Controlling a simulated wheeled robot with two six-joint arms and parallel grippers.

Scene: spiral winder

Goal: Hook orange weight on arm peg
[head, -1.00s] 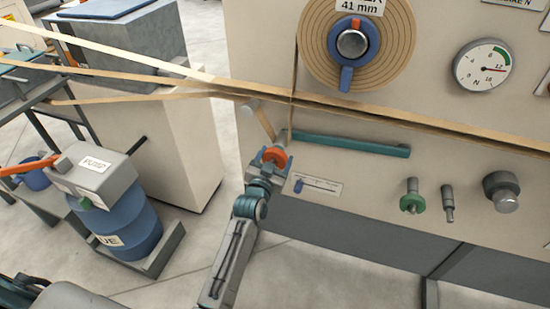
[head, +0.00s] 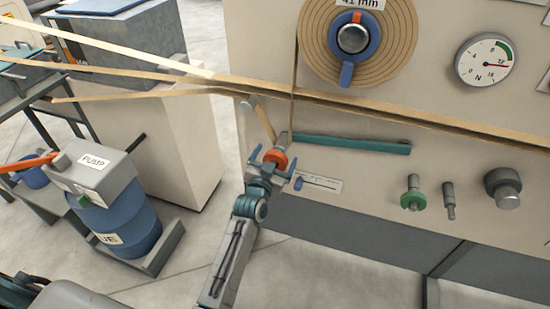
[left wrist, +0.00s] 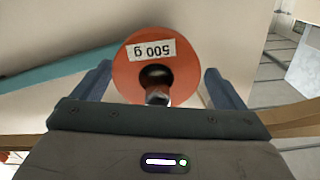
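The orange weight (head: 274,158), labelled "500 g", hangs at the left end of the teal arm (head: 350,145). It also shows in the left wrist view (left wrist: 133,78), where a metal peg (left wrist: 157,94) shows in its central hole, so the weight appears to sit around the peg. My left gripper (head: 276,170) is open, its blue fingers spread to either side of the weight. In the left wrist view both fingers of the left gripper (left wrist: 160,85) stand clear of the weight, with gaps on both sides. My right gripper is not in view.
The tan strip (head: 390,118) runs across the machine panel above the teal arm. A blue spool knob (head: 352,38), a dial gauge (head: 485,62), a green knob (head: 413,199) and other fittings are on the panel. A blue pump drum (head: 125,220) stands left on the floor.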

